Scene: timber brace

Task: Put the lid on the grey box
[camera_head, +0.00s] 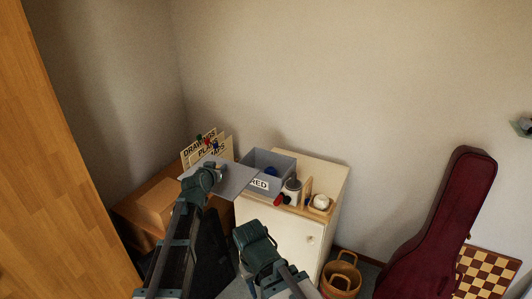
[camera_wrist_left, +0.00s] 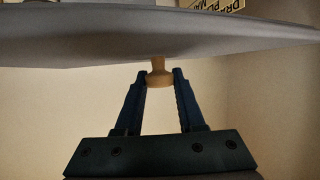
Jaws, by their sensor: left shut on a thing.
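The grey box (camera_head: 284,163) stands open on a white cabinet, with a label ending in "RED" on its front and a blue thing inside. The flat grey lid (camera_head: 236,182) is held in the air and overlaps the box's left side in the head view. My left gripper (camera_head: 217,168) is shut on the lid's tan knob, clear in the left wrist view (camera_wrist_left: 158,74); the lid (camera_wrist_left: 120,40) shows nearly edge-on there. The lid hides part of the box's front left. My right arm's end (camera_head: 255,238) is low in front of the cabinet; its fingers are hidden.
The white cabinet (camera_head: 280,228) also bears a jar (camera_head: 292,187), a red thing (camera_head: 280,200) and a wooden stand with a white round thing (camera_head: 321,201). Upright file signs (camera_head: 198,148) stand left of the box. A basket (camera_head: 341,276) and a red instrument case (camera_head: 440,225) stand at right.

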